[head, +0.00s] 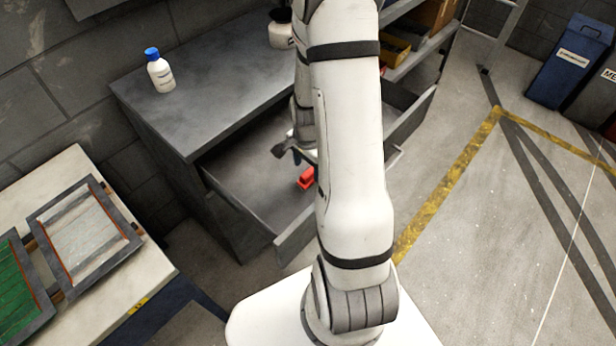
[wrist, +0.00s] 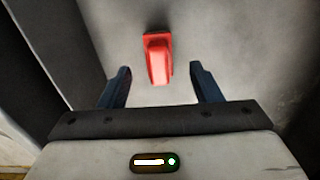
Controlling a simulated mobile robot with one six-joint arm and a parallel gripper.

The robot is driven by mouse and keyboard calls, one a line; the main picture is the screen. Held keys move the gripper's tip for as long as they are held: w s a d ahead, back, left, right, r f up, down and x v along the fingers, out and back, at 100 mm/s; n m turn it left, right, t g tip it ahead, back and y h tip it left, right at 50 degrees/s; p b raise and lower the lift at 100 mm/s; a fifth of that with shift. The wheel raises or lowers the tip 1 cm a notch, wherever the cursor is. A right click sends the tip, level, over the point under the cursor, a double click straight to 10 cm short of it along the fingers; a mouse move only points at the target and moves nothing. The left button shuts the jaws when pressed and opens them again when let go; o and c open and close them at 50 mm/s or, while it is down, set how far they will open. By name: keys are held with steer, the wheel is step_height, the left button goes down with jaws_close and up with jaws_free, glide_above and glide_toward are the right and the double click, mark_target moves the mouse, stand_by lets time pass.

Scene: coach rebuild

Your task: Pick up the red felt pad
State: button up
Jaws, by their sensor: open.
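The red felt pad (head: 306,178) lies on the floor of an open drawer (head: 243,190) in the grey cabinet. It looks like a small red block with a raised part. In the wrist view the red pad (wrist: 158,58) is just beyond the fingertips, roughly centred between them. My gripper (wrist: 160,80) is open and empty, with one dark finger on each side. In the head view my gripper (head: 288,152) is above the drawer, a little up and left of the pad, partly hidden by my arm.
A white bottle with a blue cap (head: 160,72) stands on the cabinet top (head: 205,85). The drawer's walls surround the pad. A pale table (head: 70,180) with framed panels is at the left. Open floor lies to the right.

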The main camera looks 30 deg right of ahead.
mark_target(308, 173)
steer(key=shift+d+f, duration=0.1)
steer(key=shift+f, duration=1.85)
steer(key=c, duration=1.1)
